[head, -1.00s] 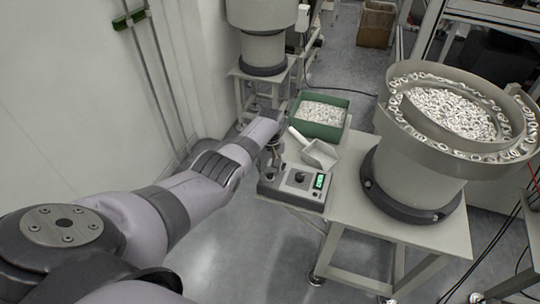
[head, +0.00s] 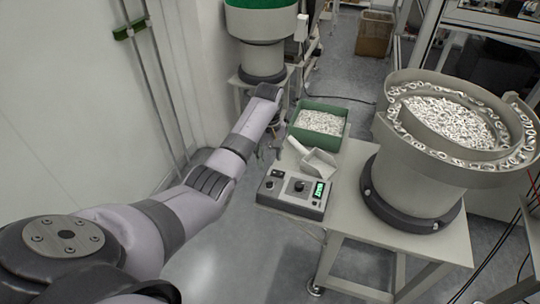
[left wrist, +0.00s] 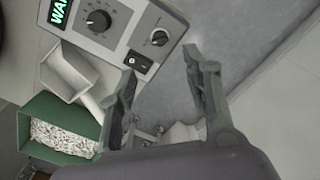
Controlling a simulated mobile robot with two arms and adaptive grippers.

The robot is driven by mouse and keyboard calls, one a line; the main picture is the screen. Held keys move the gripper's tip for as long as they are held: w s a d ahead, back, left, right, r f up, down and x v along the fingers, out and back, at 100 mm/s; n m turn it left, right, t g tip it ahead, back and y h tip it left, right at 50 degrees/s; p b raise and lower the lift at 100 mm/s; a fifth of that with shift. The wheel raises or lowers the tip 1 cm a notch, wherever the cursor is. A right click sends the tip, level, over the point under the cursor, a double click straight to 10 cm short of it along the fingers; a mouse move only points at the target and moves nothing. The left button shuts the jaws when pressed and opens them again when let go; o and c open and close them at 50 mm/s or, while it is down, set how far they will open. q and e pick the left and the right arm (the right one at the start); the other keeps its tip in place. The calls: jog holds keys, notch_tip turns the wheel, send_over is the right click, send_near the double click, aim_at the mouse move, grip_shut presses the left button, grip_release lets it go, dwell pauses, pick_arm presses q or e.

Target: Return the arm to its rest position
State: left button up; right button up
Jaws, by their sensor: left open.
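My left arm (head: 205,185) reaches from the lower left toward the table's left edge. Its gripper (head: 270,150) is beside the control box (head: 292,193), at the table's left side, and is partly hidden by the wrist. In the left wrist view the two fingers (left wrist: 160,65) stand apart with nothing between them. The control box (left wrist: 110,30), with knobs, a switch and a green display, lies just beyond the left finger. My right gripper is in neither view.
A white scoop (head: 315,160) and a green bin (head: 345,127) of small parts lie by the box. A large bowl feeder (head: 410,185) stands on the table (head: 350,235). Another feeder (head: 262,55) stands behind. A wall (head: 70,110) runs along the left.

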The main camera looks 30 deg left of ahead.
pick_arm(q)
jog(key=s+d+f+m+t+y, duration=0.1)
jog(key=s+d+f+m, duration=0.35)
jog(key=s, duration=0.25)
jog(key=s+d+f+m, duration=0.3)
jog(key=s+f, duration=0.2)
jog(key=s, duration=0.2)
jog(key=s+d+r+m+t, duration=0.1)
jog(key=s+d+r+m, duration=0.15)
jog(key=s, duration=0.45)
jog(key=s+d+r+m+t+h, duration=0.1)
jog(key=s+d+r+m, duration=0.1)
jog(key=s+d, duration=0.35)
jog(key=s+d+r+m+t, duration=0.1)
jog(key=s+d+r+m, duration=0.1)
jog(key=s, duration=0.6)
notch_tip(320, 180, down, 25)
jog(key=g+b, duration=0.1)
jog(key=g, duration=0.1)
jog(key=s+a+f+g+b, duration=0.1)
jog(key=s+a+f, duration=0.2)
jog(key=s+f, duration=1.5)
jog(key=shift+a+f+b, duration=0.2)
jog(key=shift+f+b, duration=0.1)
jog(key=shift+f, duration=0.55)
